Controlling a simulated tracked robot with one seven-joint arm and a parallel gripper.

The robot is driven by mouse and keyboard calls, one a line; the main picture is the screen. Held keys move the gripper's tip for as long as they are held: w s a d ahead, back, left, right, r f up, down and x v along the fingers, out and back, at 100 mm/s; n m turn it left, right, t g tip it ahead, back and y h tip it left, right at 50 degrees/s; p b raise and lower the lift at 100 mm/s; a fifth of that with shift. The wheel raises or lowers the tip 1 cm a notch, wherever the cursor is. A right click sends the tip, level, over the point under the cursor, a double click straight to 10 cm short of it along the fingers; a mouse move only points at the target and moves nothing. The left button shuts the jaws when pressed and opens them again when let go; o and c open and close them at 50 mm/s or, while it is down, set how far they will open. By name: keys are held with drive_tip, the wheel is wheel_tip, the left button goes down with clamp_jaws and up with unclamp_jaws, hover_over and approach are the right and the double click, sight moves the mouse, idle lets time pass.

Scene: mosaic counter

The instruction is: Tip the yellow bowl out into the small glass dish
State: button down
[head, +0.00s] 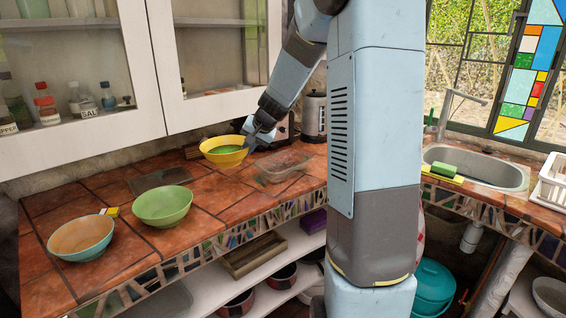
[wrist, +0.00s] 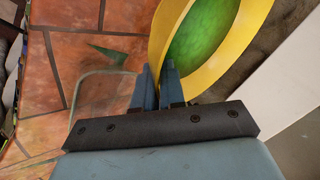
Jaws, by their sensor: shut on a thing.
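The yellow bowl (head: 212,146) is at the back of the tiled counter in the head view, roughly upright. Its inside shows green; I cannot tell lining from contents. In the wrist view its yellow rim (wrist: 164,35) runs between the fingers. My gripper (head: 250,143) is shut on the right side of this rim; it also shows in the wrist view (wrist: 160,84). I cannot tell whether the bowl is clear of the counter. A small clear glass dish (head: 283,168) stands right of the bowl, nearer the front edge. Its rim (wrist: 82,74) shows left of the fingers in the wrist view.
A green bowl (head: 162,207) and a blue bowl with orange inside (head: 82,242) stand on the left counter. A flat, glassy tray-like thing (head: 160,179) lies behind them. A metal canister (head: 314,115) stands behind my arm. Wall cabinets (head: 75,90) hang above.

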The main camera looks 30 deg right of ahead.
drive_tip(key=w+d+f+n+g+y, duration=0.1)
drive_tip(key=w+d+n+y, duration=0.15)
drive_tip(key=w+d, duration=0.4)
drive_tip(key=w+d+f+n+g+y, duration=0.1)
drive_tip(key=w+d+f+n, duration=0.2)
drive_tip(key=d, duration=0.6)
drive_tip(key=w+d+f+n+g, duration=0.1)
drive_tip(key=d+n, duration=0.2)
drive_tip(key=d, duration=1.5)
drive_tip(key=shift+d+f+g+y, duration=0.3)
drive_tip(key=shift+d+y, duration=0.05)
drive_tip(key=shift+y, duration=0.1)
drive_tip(key=a+r+n+h, duration=0.1)
drive_tip(key=a+r+h, duration=0.3)
drive_tip(key=r+h, duration=0.3)
drive_tip(key=shift+a+g+h, duration=0.2)
drive_tip(key=shift+g+h, duration=0.1)
drive_tip(key=shift+h, duration=1.1)
drive_tip(key=shift+w+a+r, duration=0.1)
